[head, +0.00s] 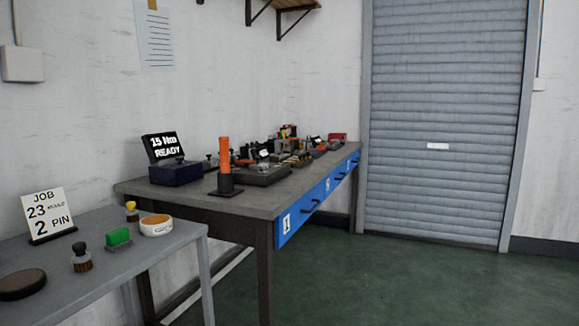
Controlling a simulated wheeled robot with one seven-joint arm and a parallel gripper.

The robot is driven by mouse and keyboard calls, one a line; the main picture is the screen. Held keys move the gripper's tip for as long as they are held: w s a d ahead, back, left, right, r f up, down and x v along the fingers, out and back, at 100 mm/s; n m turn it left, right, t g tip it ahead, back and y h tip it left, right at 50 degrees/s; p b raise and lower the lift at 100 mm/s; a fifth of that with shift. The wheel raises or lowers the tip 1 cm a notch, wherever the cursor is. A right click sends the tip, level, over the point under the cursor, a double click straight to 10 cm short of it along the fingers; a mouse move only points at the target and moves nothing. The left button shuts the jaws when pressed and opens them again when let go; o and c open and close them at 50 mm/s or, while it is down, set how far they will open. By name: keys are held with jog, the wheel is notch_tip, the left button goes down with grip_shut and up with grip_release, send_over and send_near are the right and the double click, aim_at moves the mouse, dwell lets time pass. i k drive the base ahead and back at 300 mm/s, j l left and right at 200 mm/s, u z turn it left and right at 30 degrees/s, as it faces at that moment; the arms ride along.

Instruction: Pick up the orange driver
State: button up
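An orange driver (225,157) stands upright in a dark base (225,189) near the left front part of the dark workbench (285,187). Its orange body shows clearly, and the lower end is hidden in or behind the base. My gripper is not in the head view.
A display reading "15 Nm READY" (162,146) stands behind the driver on the left. Several fixtures and tools crowd the bench to the right. A grey side table (150,257) at lower left holds a job card (49,213), brushes and tins. Green floor (400,285) is clear at right.

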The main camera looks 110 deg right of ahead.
aim_at(226, 165)
jog(key=z, duration=3.55)
